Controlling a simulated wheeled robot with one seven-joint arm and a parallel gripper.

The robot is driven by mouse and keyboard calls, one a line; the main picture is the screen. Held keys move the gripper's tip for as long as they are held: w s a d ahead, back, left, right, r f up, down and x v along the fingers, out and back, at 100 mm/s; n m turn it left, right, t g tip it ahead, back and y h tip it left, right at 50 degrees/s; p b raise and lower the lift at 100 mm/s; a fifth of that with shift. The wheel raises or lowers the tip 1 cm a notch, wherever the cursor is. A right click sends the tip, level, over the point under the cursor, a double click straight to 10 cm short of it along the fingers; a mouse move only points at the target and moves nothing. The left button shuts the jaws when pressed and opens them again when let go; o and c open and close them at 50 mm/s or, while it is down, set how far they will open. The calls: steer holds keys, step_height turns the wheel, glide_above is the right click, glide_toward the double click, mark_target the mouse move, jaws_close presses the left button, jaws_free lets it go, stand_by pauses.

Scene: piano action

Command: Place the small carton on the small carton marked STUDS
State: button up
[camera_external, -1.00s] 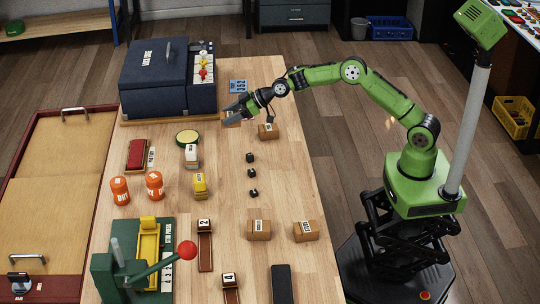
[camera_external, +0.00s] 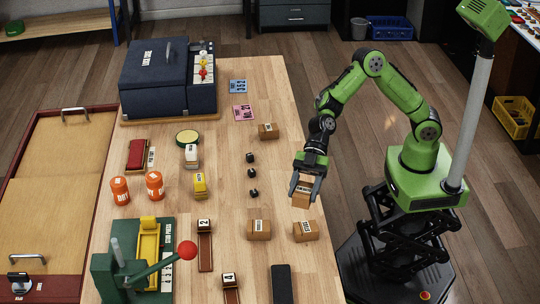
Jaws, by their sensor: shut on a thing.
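My gripper (camera_external: 305,186) points down near the table's right edge, shut on a small brown carton (camera_external: 302,197) with a white label. The held carton appears just behind a small carton (camera_external: 306,231) at the right front; a gap shows between them. Another small carton (camera_external: 259,229) stands to the left of that one, and one more (camera_external: 268,131) stands farther back. All carry white labels with print too small to read surely, so I cannot tell which is marked STUDS. The held carton's height above the table is hard to judge.
A pink card (camera_external: 243,113) and a blue card (camera_external: 238,86) lie at the back. Several small black pieces (camera_external: 252,173) lie left of my gripper. A dark flat block (camera_external: 281,284) lies at the front. A green press (camera_external: 140,262) stands front left.

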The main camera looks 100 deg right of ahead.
mark_target(306, 226)
steer(key=shift+s+a+f+b, duration=0.3)
steer(key=shift+s+a+f, duration=0.2)
steer(key=shift+s+f, duration=0.25)
step_height(306, 226, down, 8)
steer(key=shift+w+f+b, duration=0.15)
steer(key=shift+f+b, duration=0.05)
steer(key=shift+b, duration=0.7)
steer(key=shift+f+b, duration=0.2)
steer(key=shift+b, duration=0.1)
steer(key=o, duration=1)
steer(key=shift+r, duration=0.1)
steer(key=shift+o, duration=0.2)
